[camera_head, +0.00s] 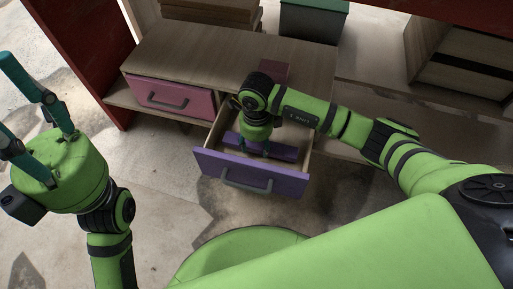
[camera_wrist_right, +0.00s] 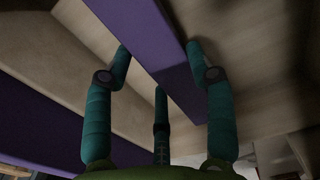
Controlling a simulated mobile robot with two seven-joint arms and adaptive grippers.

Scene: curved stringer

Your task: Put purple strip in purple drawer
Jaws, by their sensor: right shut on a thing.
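The purple drawer (camera_head: 249,175) is pulled open below the cabinet top in the head view; its purple front also shows in the right wrist view (camera_wrist_right: 40,125). The purple strip (camera_head: 284,152) is inside the drawer's outline, under my right gripper (camera_head: 256,148). In the right wrist view the purple strip (camera_wrist_right: 150,45) runs between the fingers of my right gripper (camera_wrist_right: 160,60), which is shut on it. Whether the strip rests on the drawer floor I cannot tell. My left gripper (camera_head: 38,120) is at the far left, fingers spread, open and empty.
A closed pink drawer (camera_head: 170,98) is left of the purple one. A grey-green bin (camera_head: 312,22) and stacked brown boxes (camera_head: 212,12) stand on the cabinet top (camera_head: 195,55). A red upright panel (camera_head: 85,50) borders the left. Open shelf space lies at the right.

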